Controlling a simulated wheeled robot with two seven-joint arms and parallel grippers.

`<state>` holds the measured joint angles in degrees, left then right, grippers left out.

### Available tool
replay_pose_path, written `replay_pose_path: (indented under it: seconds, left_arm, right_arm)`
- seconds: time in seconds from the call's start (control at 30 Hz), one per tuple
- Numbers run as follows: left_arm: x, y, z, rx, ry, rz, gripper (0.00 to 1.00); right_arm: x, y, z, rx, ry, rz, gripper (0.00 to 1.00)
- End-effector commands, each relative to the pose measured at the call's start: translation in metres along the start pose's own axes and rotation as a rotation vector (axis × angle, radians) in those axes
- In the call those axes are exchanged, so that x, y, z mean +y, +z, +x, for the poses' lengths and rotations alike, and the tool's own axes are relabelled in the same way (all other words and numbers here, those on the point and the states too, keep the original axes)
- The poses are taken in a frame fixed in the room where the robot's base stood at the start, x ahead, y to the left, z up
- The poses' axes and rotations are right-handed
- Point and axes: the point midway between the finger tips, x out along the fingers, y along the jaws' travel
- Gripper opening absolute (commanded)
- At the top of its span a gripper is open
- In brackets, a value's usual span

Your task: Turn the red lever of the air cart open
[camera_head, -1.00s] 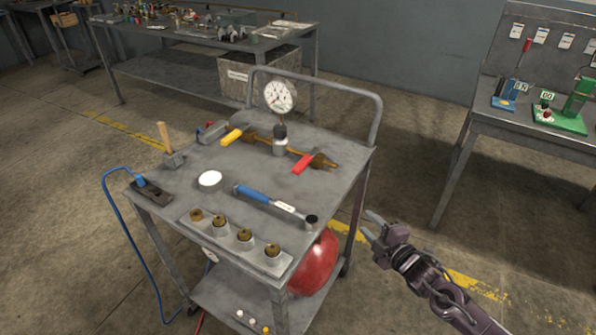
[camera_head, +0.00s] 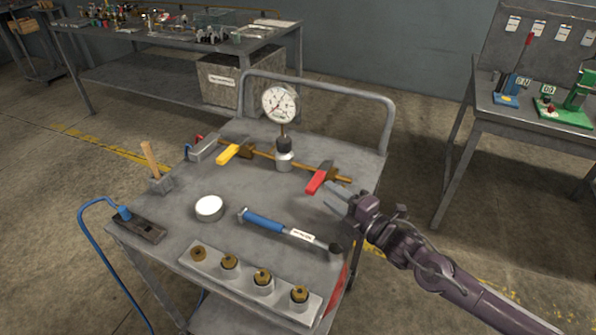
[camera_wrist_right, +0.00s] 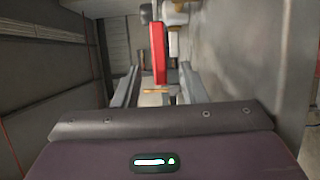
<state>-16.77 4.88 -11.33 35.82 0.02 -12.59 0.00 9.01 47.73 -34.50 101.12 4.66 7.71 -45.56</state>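The air cart (camera_head: 178,228) is a grey metal cart with a brass pipe (camera_head: 263,155) running across its top. The red lever (camera_head: 319,177) sits near the pipe's right end, slanting down toward the front left. My right gripper (camera_head: 334,199) is open and empty, just right of and in front of the red lever, apparently apart from it. In the right wrist view, the red lever (camera_wrist_right: 158,52) shows ahead, between the two spread fingers (camera_wrist_right: 157,88). My left gripper is not in view.
A yellow lever (camera_head: 230,154) and a pressure gauge (camera_head: 280,104) are on the same pipe. A blue-handled hammer (camera_head: 265,222), a white-topped round tin (camera_head: 209,207) and a row of brass fittings (camera_head: 229,262) lie on the cart. The cart's handle rail (camera_head: 340,87) rises behind.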

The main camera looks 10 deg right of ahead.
Motion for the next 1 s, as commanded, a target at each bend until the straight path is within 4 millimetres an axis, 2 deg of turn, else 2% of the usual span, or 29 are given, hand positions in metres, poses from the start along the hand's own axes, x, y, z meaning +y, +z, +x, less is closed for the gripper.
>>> replay_pose_path:
  seconds: [0.13,0.23,0.5,0.63,0.8,1.0]
  left_arm:
    - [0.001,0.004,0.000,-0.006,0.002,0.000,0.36]
    - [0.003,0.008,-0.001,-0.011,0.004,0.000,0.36]
    - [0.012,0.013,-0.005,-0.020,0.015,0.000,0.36]
    - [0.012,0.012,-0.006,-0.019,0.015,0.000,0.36]
    - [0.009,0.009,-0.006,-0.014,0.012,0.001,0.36]
    - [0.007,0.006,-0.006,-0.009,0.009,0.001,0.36]
  right_arm:
    - [0.000,0.000,0.002,-0.001,0.000,0.001,0.38]
    - [0.000,0.000,0.010,-0.001,0.001,0.002,0.38]
    - [0.002,0.000,0.054,0.000,0.002,0.002,0.38]
    - [0.001,0.000,0.069,-0.001,0.001,0.002,0.38]
    - [0.000,0.000,0.078,-0.001,0.000,0.001,0.38]
    - [-0.001,0.000,0.078,-0.001,-0.001,0.001,0.38]
